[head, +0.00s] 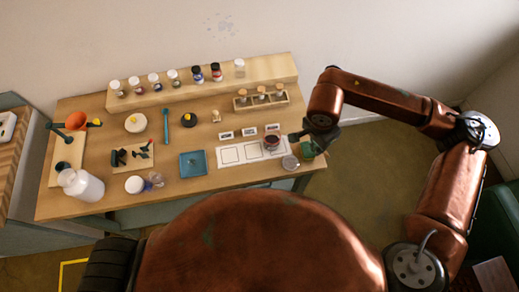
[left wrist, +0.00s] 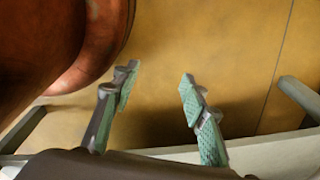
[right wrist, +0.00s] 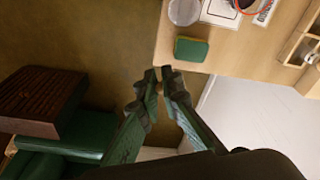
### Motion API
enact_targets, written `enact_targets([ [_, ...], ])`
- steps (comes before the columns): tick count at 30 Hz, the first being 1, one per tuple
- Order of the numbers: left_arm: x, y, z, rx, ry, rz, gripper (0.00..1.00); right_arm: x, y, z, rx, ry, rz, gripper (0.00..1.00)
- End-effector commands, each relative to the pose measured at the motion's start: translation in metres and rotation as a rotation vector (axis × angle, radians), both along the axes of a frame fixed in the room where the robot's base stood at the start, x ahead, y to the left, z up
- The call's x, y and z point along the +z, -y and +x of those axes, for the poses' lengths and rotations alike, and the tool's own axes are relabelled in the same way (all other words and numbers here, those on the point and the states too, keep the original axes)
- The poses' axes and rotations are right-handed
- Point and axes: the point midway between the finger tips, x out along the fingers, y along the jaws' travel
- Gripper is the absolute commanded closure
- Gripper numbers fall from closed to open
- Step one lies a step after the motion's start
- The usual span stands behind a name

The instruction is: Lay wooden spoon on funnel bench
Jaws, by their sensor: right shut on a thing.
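The funnel bench (head: 54,150) is a pale wooden stand at the table's left end, with an orange funnel (head: 76,121) and a dark green cup (head: 63,167). I cannot make out the wooden spoon in any view. My right gripper (head: 297,137) is at the table's right end, far from the bench. In the right wrist view its fingers (right wrist: 160,75) are nearly together beside the table edge; what lies between them is too small or hidden to tell. My left gripper (left wrist: 158,85) is open and empty above the floor, outside the head view.
A green-and-yellow sponge (head: 308,149) and a clear round dish (head: 290,162) are near my right gripper. Jars line the back shelf (head: 265,70).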

Motion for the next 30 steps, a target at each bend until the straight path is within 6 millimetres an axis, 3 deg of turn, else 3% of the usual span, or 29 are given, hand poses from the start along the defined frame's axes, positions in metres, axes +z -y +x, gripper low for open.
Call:
enact_targets([
  [11, 0.004, -0.003, -0.009, 0.001, -0.01, 0.003, 0.6, -0.017, -0.051, -0.013, -0.765, 0.103, -0.151, 1.0],
  [17, 0.006, -0.004, -0.01, 0.002, -0.011, 0.004, 0.6, -0.03, -0.083, -0.025, -1.302, 0.108, -0.32, 1.0],
  [23, 0.009, -0.004, -0.009, 0.002, -0.011, 0.004, 0.6, -0.051, -0.121, -0.045, -1.848, 0.021, -0.569, 1.0],
  [30, 0.012, -0.004, -0.009, 0.002, -0.01, 0.004, 0.6, -0.086, -0.17, -0.07, -2.369, -0.226, -0.863, 1.0],
])
